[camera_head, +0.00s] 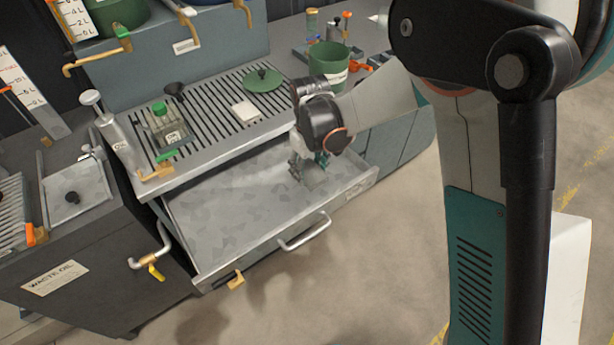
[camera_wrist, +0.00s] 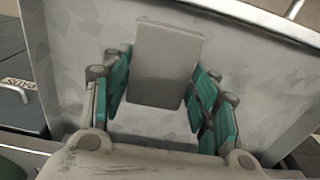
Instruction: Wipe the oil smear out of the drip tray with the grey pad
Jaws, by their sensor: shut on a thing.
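The drip tray (camera_head: 240,203) is a pulled-out, shallow metal drawer with a mottled grey floor, below the slotted grate. My gripper (camera_head: 309,165) is inside its right part. In the wrist view my gripper (camera_wrist: 160,92) has its teal fingers on either side of the grey pad (camera_wrist: 166,62) and is shut on it. The pad (camera_head: 315,178) also shows below the fingers in the head view. I cannot tell whether the pad touches the tray floor. No distinct oil smear shows in either view; the gripper and pad hide part of the floor.
A green pot (camera_head: 328,62) stands behind my gripper. The tray's handle (camera_head: 305,232) projects at its front. The tray's left part is clear.

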